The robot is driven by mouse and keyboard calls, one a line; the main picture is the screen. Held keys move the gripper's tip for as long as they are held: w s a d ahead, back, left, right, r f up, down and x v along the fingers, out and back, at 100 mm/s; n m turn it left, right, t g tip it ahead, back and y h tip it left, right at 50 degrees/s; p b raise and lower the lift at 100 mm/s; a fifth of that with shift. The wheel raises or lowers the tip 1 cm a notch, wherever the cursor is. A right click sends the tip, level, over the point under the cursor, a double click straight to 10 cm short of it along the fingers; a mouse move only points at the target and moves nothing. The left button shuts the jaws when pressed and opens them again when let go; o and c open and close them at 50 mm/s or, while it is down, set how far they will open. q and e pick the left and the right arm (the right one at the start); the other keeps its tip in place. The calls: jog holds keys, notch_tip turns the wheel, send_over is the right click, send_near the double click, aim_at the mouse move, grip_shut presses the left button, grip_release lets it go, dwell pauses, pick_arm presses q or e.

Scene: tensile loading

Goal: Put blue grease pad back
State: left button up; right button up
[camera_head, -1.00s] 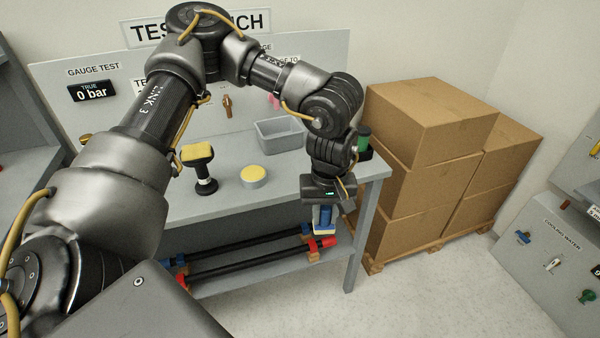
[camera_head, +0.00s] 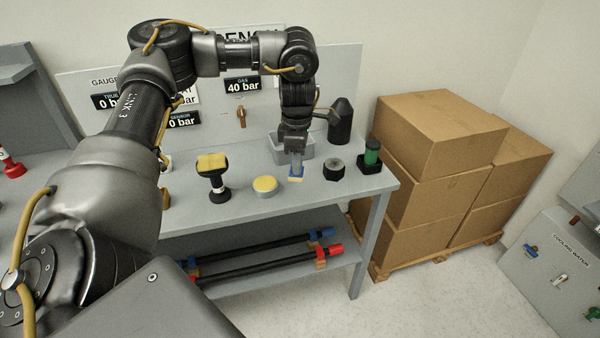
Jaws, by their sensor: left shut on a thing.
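I cannot tell whether the pad touches the bench top. The gripper's fingers are small and partly hidden at this distance. My right gripper is not in view.
A yellow-topped black stand (camera_head: 213,175), a round yellow-topped pad (camera_head: 265,186), a black hex piece (camera_head: 333,168) and a green-and-black piece (camera_head: 371,157) stand on the bench. A dark bottle (camera_head: 340,122) stands behind. Cardboard boxes (camera_head: 440,140) are stacked at right.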

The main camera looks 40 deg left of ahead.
pick_arm(q)
jog(key=w+a+f, duration=0.1)
jog(key=w+f, duration=0.1)
jog(key=w+a+f+p, duration=0.1)
jog(key=w+a+f, duration=0.1)
jog(key=w+a+f+p, duration=0.1)
jog(key=w+a+f, duration=0.1)
jog(key=w+f, duration=0.1)
jog(key=shift+w, duration=0.1)
jog(key=shift+w+a+f, duration=0.2)
jog(key=shift+f, duration=0.2)
jog(key=shift+a+f, duration=0.1)
jog(key=shift+f, duration=0.15)
notch_tip(320, 180, down, 2)
jog(key=shift+f+p, duration=0.1)
jog(key=shift+p, duration=0.7)
jog(key=shift+w+f, duration=0.1)
jog(key=shift+f, duration=0.25)
